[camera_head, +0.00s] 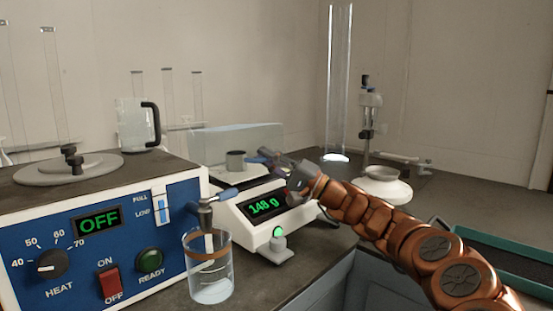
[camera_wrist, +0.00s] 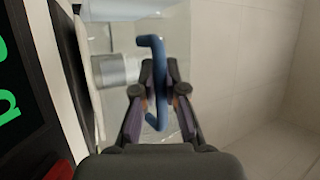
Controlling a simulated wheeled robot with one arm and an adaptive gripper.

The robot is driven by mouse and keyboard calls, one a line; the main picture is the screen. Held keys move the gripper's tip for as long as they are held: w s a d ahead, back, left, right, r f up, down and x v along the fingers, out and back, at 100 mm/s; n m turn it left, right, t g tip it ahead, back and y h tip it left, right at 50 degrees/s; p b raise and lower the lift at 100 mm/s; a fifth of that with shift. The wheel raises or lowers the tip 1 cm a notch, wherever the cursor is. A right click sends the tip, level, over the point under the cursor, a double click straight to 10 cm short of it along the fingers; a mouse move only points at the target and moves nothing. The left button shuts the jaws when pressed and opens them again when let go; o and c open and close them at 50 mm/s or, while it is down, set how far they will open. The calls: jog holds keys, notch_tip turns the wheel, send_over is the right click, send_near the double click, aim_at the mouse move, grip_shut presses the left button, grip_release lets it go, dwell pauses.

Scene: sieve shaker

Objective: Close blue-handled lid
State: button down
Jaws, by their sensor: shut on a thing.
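The clear lid (camera_head: 258,136) stands raised at the back of the white balance (camera_head: 262,228), whose display reads 148 g. Its blue handle (camera_wrist: 158,48) is a bent bar in the wrist view, with the clear panel behind it. My gripper (camera_wrist: 160,88) has its two fingers on either side of the handle and is shut on it. In the head view my gripper (camera_head: 266,156) reaches in from the right, close to the lid; the handle's grip is too small to make out there. A grey metal cup (camera_head: 236,160) sits on the balance pan.
A blue heater unit (camera_head: 120,245) reading OFF stands at left. A glass beaker (camera_head: 209,270) is under its tap (camera_head: 206,212). A clear jug (camera_head: 134,125) and a tall glass cylinder (camera_head: 338,85) stand behind. A teal-edged tray (camera_head: 510,256) lies at right.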

dwell(0.4)
jog(key=c, duration=1.5)
grip_release()
jog(key=shift+d, duration=0.1)
notch_tip(320, 180, up, 9)
jog(key=shift+d+r, duration=0.1)
jog(key=shift+d, duration=0.05)
jog(key=shift+r, duration=0.4)
